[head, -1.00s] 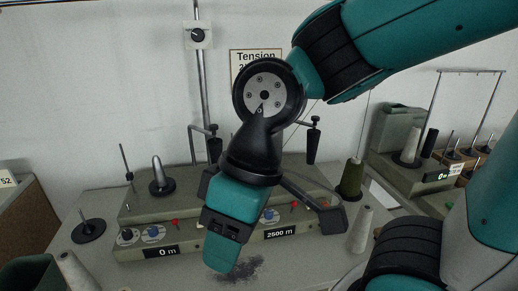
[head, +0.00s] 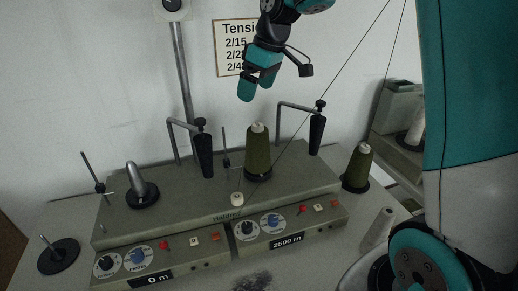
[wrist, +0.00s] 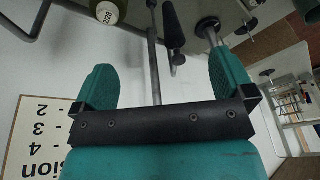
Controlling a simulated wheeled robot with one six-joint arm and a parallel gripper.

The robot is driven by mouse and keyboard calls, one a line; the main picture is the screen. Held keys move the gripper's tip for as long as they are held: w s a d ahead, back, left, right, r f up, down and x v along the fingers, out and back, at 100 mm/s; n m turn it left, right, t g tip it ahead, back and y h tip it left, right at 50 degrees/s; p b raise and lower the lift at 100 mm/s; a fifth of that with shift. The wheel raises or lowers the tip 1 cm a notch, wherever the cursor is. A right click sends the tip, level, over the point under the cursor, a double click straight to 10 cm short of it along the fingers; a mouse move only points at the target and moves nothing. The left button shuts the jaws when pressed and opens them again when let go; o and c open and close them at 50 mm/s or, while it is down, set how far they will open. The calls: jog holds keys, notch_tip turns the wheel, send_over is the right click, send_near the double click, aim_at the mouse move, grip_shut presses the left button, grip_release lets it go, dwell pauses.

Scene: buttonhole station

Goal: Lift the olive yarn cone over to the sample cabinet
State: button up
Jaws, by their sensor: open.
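An olive yarn cone (head: 258,152) with a pale tip stands upright on the right side of the grey winder (head: 190,195), in the head view. A second olive cone (head: 358,166) stands on a dark base to the right of the winder. My gripper (head: 258,86) is open and empty, above the winder and above the first cone in the picture, clear of it. In the wrist view my gripper (wrist: 165,80) shows nothing between its fingers. An olive cone top (wrist: 108,12) with a printed label is cut off at the upper left there. I cannot identify the sample cabinet for certain.
Two thread arms (head: 204,150) (head: 317,130) rise from the winder, one either side of the first cone. A metal post (head: 182,90) stands behind. A bare grey spindle (head: 140,185) is on the left. A pale cone (head: 378,228) stands at the lower right.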

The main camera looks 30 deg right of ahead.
send_near(259, 125)
jog(key=shift+h, duration=0.4)
jog(key=p+x, duration=0.1)
jog(key=x, duration=0.1)
jog(key=p+x, duration=0.1)
jog(key=x, duration=0.1)
jog(key=p+x, duration=0.1)
jog(key=x, duration=0.1)
jog(key=shift+w+a, duration=0.15)
jog(key=shift+w, duration=0.15)
jog(key=shift+s+a+p+x, duration=0.15)
jog(key=shift+p+x, duration=0.65)
jog(key=shift+x, duration=0.7)
jog(key=shift+s+a+p+x, duration=0.15)
jog(key=shift+p+x, duration=0.65)
jog(key=shift+x, duration=0.7)
jog(key=shift+d, duration=0.1)
jog(key=c, duration=1.4)
